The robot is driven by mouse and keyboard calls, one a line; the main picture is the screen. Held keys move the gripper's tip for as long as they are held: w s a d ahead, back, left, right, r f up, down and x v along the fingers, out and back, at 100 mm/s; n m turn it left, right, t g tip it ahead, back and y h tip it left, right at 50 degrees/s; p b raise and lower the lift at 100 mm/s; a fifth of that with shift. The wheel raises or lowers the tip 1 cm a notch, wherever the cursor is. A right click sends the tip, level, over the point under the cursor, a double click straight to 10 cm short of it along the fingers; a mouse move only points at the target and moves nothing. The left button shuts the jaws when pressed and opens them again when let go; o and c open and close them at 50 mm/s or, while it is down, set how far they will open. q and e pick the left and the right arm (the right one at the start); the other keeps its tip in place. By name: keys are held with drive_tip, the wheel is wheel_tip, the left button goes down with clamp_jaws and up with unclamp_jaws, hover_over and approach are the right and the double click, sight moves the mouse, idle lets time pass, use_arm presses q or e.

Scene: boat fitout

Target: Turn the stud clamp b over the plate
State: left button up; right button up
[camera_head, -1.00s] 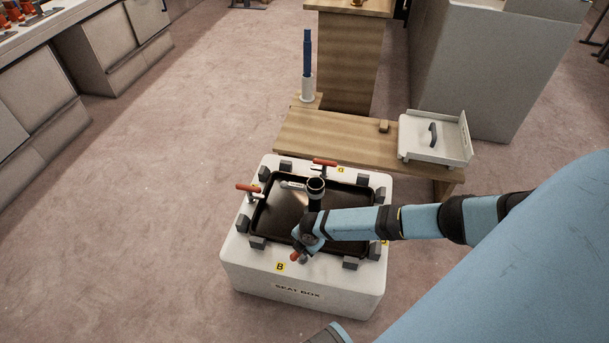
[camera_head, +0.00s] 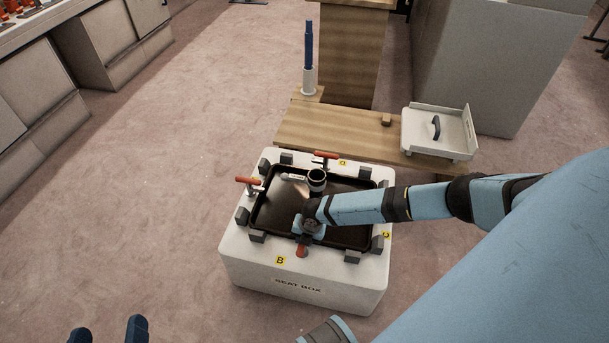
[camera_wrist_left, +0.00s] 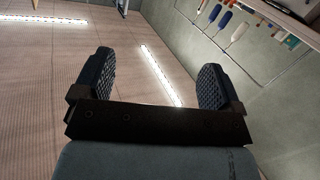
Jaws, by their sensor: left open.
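The black plate (camera_head: 275,215) lies in the top of the white seat box (camera_head: 245,262). Stud clamp b shows only as a red handle end (camera_head: 302,251) at the plate's front edge, by the yellow B label (camera_head: 280,260). The rest of it is hidden by my right gripper (camera_head: 305,239), which points down over it. Its fingers are hidden, so I cannot tell whether it grips the handle. My left gripper (camera_head: 108,332) is open and empty, low at the left; its two spread fingers show in the left wrist view (camera_wrist_left: 155,88).
Two more red-handled clamps stand at the plate's left (camera_head: 248,182) and back (camera_head: 326,155). Grey blocks surround the plate. Behind is a wooden bench (camera_head: 335,135) with a white tray (camera_head: 418,135) and a blue rod (camera_head: 309,45). Floor at left is clear.

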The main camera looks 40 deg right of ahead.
use_arm(q)
drive_tip(key=shift+w, duration=0.1)
use_arm(e)
drive_tip(key=shift+w+r, duration=0.1)
drive_tip(key=shift+w, duration=0.05)
drive_tip(key=o, duration=0.8)
use_arm(q)
drive_tip(key=shift+f, duration=0.25)
use_arm(e)
drive_tip(key=shift+o, duration=0.3)
drive_tip(key=shift+r, duration=0.4)
use_arm(q)
drive_tip(key=s+a+f+g+y+p, duration=0.2)
drive_tip(key=a+f+g+p, duration=0.1)
drive_tip(key=f, duration=0.3)
drive_tip(key=shift+s+a+f+g+y+p, duration=0.15)
drive_tip(key=shift+s+g+y+p, duration=0.2)
drive_tip(key=shift+p, duration=0.5)
use_arm(e)
wheel_tip(320, 180, up, 13)
drive_tip(key=s+d, duration=0.1)
drive_tip(key=s, duration=0.1)
drive_tip(key=shift+d+f, duration=0.15)
drive_tip(key=shift+d, duration=0.2)
drive_tip(key=shift+s, duration=0.1)
